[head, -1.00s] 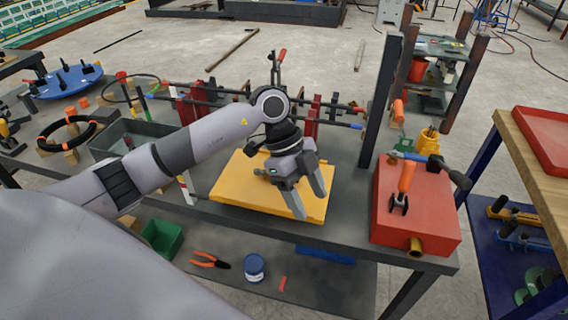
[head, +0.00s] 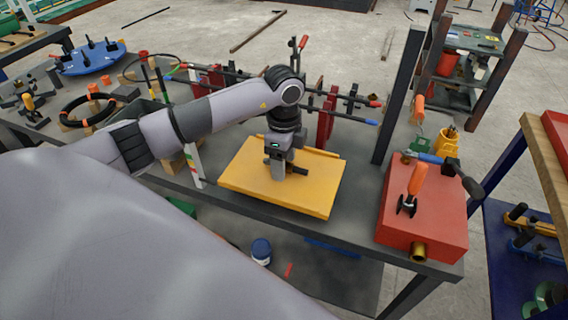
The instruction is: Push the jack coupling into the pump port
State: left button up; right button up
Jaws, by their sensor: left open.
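The red pump box (head: 400,222) stands at the right end of the grey bench, with an orange-handled lever on top. A brass port (head: 418,252) sticks out of its front face. A yellow pad (head: 245,190) lies on the bench to its left. My left gripper (head: 279,174) points down low over the pad, open. A short dark cylindrical piece (head: 299,170) shows just right of the fingers; it may be the jack coupling, and the gripper partly hides it. I cannot tell whether the fingers touch it. My right gripper is not in view.
Red stands (head: 326,118) with dark bars stand behind the pad. A dark post (head: 402,95) rises between pad and pump at the back. A blue-and-black bar (head: 432,158) lies across the pump's back. The bench between pad and pump is clear.

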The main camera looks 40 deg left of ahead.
pick_arm(q)
grip_shut()
